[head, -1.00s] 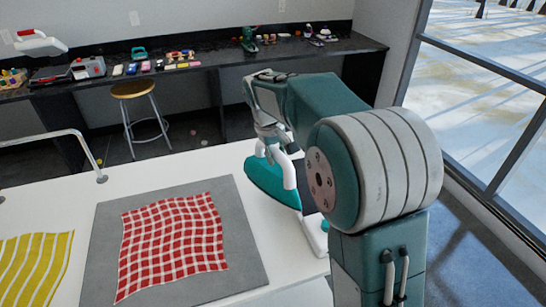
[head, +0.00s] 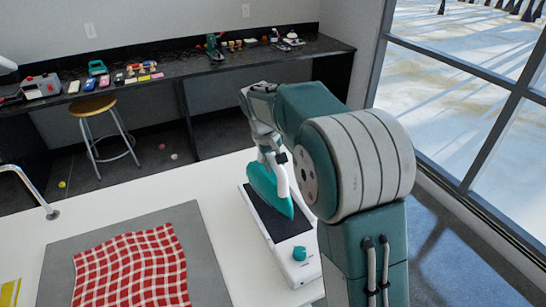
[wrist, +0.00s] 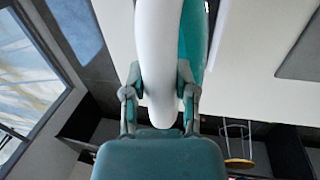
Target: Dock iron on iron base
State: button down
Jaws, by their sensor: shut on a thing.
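The iron (head: 268,188) is teal with a white handle, and it also fills the top middle of the wrist view (wrist: 195,40). My gripper (head: 275,160) is shut on its white handle, and the two fingers press on either side of it in the wrist view (wrist: 160,85). The iron base (head: 297,262) is a white tray with a dark pad and a teal knob at its near end. It sits on the white table. The iron is over the dark pad, its tip toward the knob; I cannot tell whether it touches.
A red checked cloth (head: 130,270) lies on a grey mat (head: 208,250) left of the base. The white table (head: 150,200) has a metal rail (head: 35,190) at its left. A dark workbench (head: 190,70) with several tools and a stool (head: 95,107) stand behind. Windows are at right.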

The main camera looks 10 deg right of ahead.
aim_at(275, 178)
jog(key=shift+a+x, duration=0.15)
jog(key=shift+x, duration=0.65)
jog(key=shift+a+x, duration=0.2)
jog(key=shift+x, duration=0.55)
jog(key=shift+s+d+f, duration=0.1)
jog(key=shift+f, duration=0.45)
dwell(0.5)
jog(key=c, duration=0.7)
grip_release()
jog(key=shift+f, duration=0.1)
jog(key=shift+v, duration=5.3)
jog(key=shift+r, duration=0.25)
